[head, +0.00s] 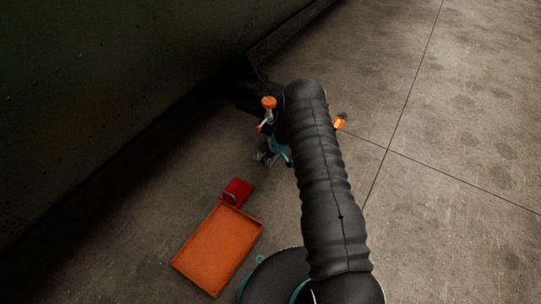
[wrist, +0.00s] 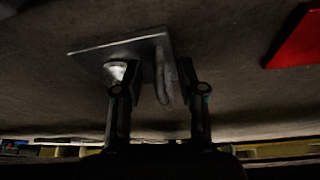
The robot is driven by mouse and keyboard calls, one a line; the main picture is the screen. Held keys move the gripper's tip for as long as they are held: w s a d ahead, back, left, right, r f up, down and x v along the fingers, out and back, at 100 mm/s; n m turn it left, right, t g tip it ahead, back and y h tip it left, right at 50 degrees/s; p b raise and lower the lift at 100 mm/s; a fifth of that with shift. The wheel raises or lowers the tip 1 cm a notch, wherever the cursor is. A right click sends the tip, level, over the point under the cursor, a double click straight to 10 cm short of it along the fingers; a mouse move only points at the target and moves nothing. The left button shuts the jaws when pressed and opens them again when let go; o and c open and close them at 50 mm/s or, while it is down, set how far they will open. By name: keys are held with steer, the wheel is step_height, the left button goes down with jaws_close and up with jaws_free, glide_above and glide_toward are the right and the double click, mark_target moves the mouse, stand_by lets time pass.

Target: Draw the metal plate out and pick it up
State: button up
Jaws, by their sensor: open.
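The metal plate (wrist: 125,46) is a thin grey sheet in the wrist view, above and left of my gripper (wrist: 160,68). Its right edge turns down into a narrow grey part (wrist: 164,82) that shows between my two fingers. The fingers are apart, and the left one overlaps the plate in the picture. I cannot tell whether either finger touches it. In the head view my gripper (head: 266,156) is low over the floor beyond my arm, small and dark. I cannot make out the plate there.
A red box (head: 237,191) stands at the far end of an orange tray (head: 218,248) on the floor. A red surface (wrist: 296,42) shows at the wrist view's upper right. A dark riveted wall (head: 90,80) fills the head view's left.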

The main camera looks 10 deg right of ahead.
steer(key=shift+x, duration=0.8)
jaws_close()
